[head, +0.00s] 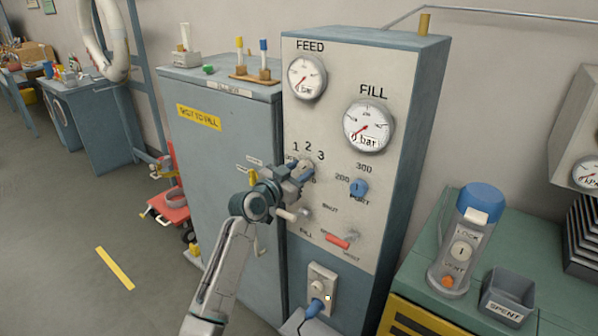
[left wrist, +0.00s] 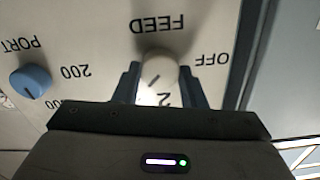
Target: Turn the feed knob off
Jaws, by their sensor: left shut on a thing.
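The feed knob (head: 306,165) is a pale round knob on the panel of the tall grey cabinet, below the FEED gauge (head: 306,77). The numbers 1, 2 and 3 are printed around it. My left gripper (head: 302,172) is at the panel and partly covers the knob and its labels. In the left wrist view, the picture is upside down; the knob (left wrist: 160,72) sits between the two dark fingers of the gripper (left wrist: 160,85), which are shut on it. A short dark line shows on the knob, slanting away from the printed OFF. My right gripper is not in view.
A blue PORT knob (head: 358,187) is right of the feed knob. A pale lever (head: 305,212) and a red-handled lever (head: 338,240) stick out below. A blue plug (head: 314,307) sits in an outlet lower down. A green bench (head: 412,265) stands at right.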

